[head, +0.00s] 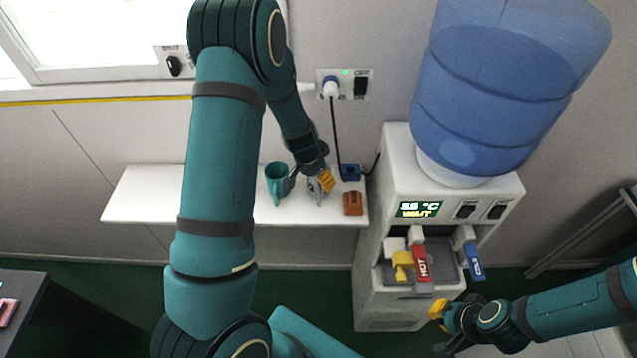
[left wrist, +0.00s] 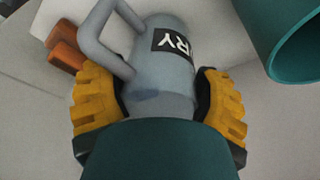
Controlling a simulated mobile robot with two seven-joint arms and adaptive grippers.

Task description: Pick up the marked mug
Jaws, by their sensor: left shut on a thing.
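A grey mug (left wrist: 176,62) with a black label, its visible white letters reading "RY", lies between the orange fingers of my left gripper (left wrist: 160,106). That gripper is shut on the mug's body, and the handle shows at the upper left in the left wrist view. In the head view the grey mug (head: 314,190) is at the white shelf (head: 150,200), partly hidden by my left gripper (head: 322,181). I cannot tell whether it touches the shelf. A teal mug (head: 277,180) stands just left of it. My right gripper (head: 438,312) is low, in front of the dispenser; its opening is unclear.
An orange-brown object (head: 352,203) and a blue object (head: 350,173) sit at the shelf's right end. A black cable hangs from a wall socket (head: 345,84) behind. The water dispenser (head: 375,215) with a large blue bottle (head: 505,85) stands close on the right.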

